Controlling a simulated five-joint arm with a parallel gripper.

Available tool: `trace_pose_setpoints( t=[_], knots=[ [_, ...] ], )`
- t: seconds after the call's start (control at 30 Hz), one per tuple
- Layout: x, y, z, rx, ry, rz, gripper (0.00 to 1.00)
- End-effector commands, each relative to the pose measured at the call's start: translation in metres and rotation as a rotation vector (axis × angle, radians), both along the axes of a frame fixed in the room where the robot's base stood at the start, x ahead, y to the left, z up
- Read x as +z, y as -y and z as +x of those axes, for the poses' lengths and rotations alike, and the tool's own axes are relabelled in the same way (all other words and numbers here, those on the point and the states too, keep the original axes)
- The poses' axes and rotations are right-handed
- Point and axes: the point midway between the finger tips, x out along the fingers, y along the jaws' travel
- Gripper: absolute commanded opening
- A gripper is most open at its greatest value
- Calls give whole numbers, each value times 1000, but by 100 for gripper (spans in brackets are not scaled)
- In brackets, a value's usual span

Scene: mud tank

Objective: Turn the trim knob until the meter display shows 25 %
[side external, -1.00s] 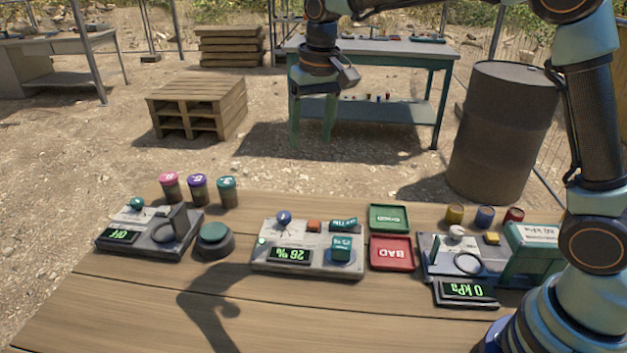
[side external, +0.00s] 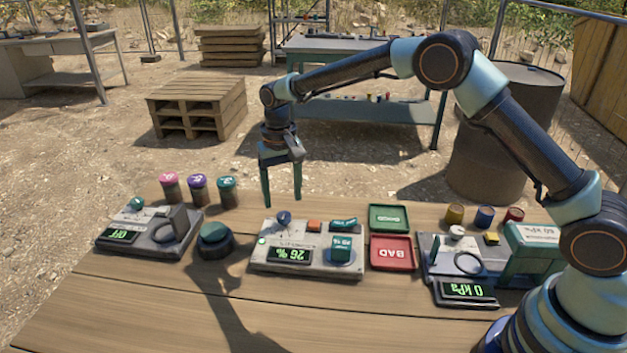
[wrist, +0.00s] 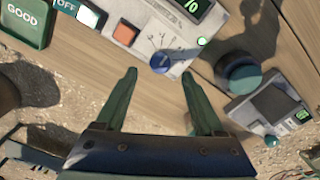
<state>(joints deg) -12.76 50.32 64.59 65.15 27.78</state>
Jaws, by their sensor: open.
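The blue trim knob (side external: 284,218) sits on the back left part of the middle grey meter unit (side external: 262,262). In the wrist view the knob (wrist: 161,62) lies between and just beyond my fingertips, beside printed scale marks. The meter display (side external: 290,255) on the unit's front appears to read 26 %, upside down in the side view. In the wrist view only part of the display (wrist: 192,8) shows. My gripper (side external: 283,201) is open and empty, pointing down, above and behind the knob and apart from it. It also shows in the wrist view (wrist: 158,74).
An orange button (side external: 314,226) and a teal block (side external: 341,248) are on the same unit. A green dome (side external: 214,233) stands to its left. Green (side external: 389,207) and red (side external: 410,262) trays lie to its right. The table front is clear.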

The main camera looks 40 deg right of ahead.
Motion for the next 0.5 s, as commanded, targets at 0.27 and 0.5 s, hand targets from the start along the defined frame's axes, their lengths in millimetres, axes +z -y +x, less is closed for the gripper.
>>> trace_pose_setpoints(
  t=[0.27,0.5],
  knots=[
    [-39,0,0,0,-1,0,70],
    [-46,0,0,0,1,1,70]
  ],
)
